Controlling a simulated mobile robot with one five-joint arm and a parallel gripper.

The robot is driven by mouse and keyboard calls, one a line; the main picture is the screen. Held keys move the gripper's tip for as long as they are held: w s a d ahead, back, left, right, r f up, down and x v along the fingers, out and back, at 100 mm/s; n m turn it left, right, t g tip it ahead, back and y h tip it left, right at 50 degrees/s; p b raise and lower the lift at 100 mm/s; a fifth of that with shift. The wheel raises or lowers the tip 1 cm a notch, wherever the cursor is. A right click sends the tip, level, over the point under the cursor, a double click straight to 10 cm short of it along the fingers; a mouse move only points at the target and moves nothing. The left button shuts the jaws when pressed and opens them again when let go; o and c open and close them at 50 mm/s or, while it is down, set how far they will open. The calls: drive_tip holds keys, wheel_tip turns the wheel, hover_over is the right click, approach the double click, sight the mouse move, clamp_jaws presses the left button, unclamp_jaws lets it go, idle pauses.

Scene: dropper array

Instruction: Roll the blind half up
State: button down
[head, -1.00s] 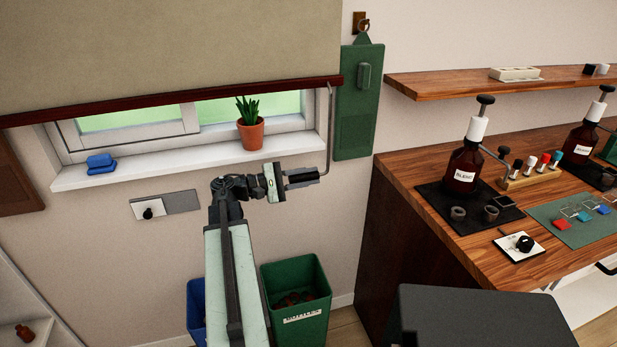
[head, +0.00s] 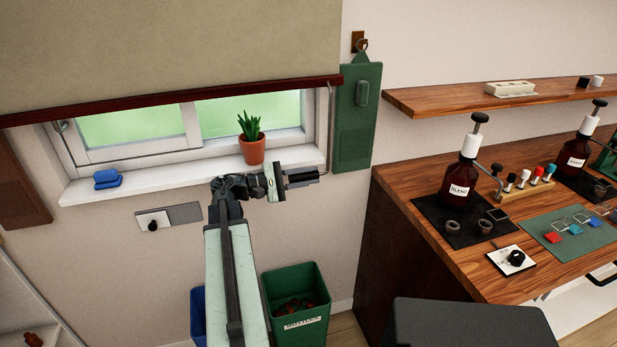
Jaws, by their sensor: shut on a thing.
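The beige blind (head: 170,45) hangs over the upper part of the window, and its dark red bottom bar (head: 180,99) slants slightly across the frame. A strip of glass (head: 130,128) shows between the bar and the sill. A thin grey crank rod (head: 331,115) hangs at the blind's right end, beside the green wall board. My gripper (head: 318,174) is at the rod's lower end, just right of the sill, and is shut on the crank handle. The jaws mostly hide the handle.
The green board (head: 355,130) hangs close to my gripper. A green bin (head: 300,317) stands below my arm. A wooden counter (head: 400,200) with bottles is at right.

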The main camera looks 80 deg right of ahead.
wheel_tip(320, 180, up, 24)
drive_tip(key=p, duration=2.1)
drive_tip(key=shift+f+p, duration=0.15)
drive_tip(key=shift+p, duration=0.25)
drive_tip(key=c, duration=1.3)
unclamp_jaws()
drive_tip(key=shift+o, duration=0.2)
drive_tip(key=shift+w, duration=0.1)
drive_tip(key=v, duration=0.7)
drive_tip(key=shift+w+a, duration=0.2)
drive_tip(key=shift+w, duration=0.1)
drive_tip(key=shift+f, duration=0.1)
